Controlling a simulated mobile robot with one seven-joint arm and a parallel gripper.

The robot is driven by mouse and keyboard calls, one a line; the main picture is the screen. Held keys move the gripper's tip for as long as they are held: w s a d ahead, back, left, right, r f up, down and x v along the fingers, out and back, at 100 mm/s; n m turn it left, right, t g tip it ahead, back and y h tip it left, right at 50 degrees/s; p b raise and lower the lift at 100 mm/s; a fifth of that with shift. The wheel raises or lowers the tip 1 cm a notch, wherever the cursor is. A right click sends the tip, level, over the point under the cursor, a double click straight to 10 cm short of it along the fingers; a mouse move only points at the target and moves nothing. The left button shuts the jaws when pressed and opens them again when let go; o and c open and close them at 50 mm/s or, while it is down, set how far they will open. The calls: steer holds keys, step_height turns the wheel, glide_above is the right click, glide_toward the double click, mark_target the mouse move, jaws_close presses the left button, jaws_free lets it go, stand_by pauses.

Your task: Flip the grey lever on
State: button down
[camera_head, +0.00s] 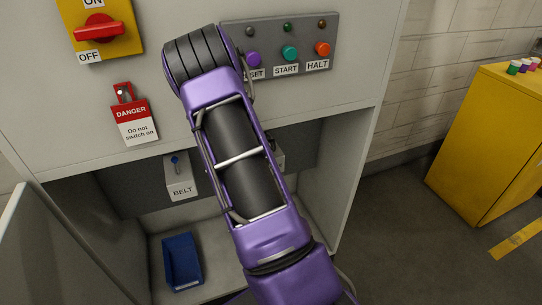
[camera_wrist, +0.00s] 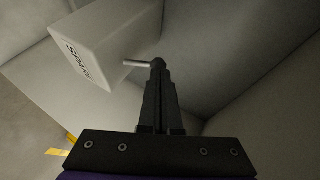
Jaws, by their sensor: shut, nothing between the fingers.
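The grey lever (camera_wrist: 137,64) shows in the wrist view as a short light metal rod sticking out of a pale box (camera_wrist: 105,42) with a dark label that I cannot read surely. My gripper (camera_wrist: 158,65) is shut and empty, with its tips right at the lever's free end. I cannot tell whether they touch. In the head view my purple arm hides the lever and my gripper. A small part of a grey box (camera_head: 278,157) shows just right of the arm, inside the cabinet recess.
A BELT box (camera_head: 179,181) with a blue lever (camera_head: 175,163) is left of my arm. Above are a button panel (camera_head: 333,40), a red switch (camera_head: 98,28) at OFF and a danger tag (camera_head: 135,122). A blue tray (camera_head: 182,262) lies below. Cabinet walls enclose the recess.

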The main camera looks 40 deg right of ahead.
steer(key=shift+r, duration=0.15)
steer(key=shift+r, duration=0.65)
steer(key=shift+s+a, duration=0.1)
steer(key=v, duration=1.7)
steer(key=shift+p, duration=0.3)
steer(key=shift+a, duration=0.1)
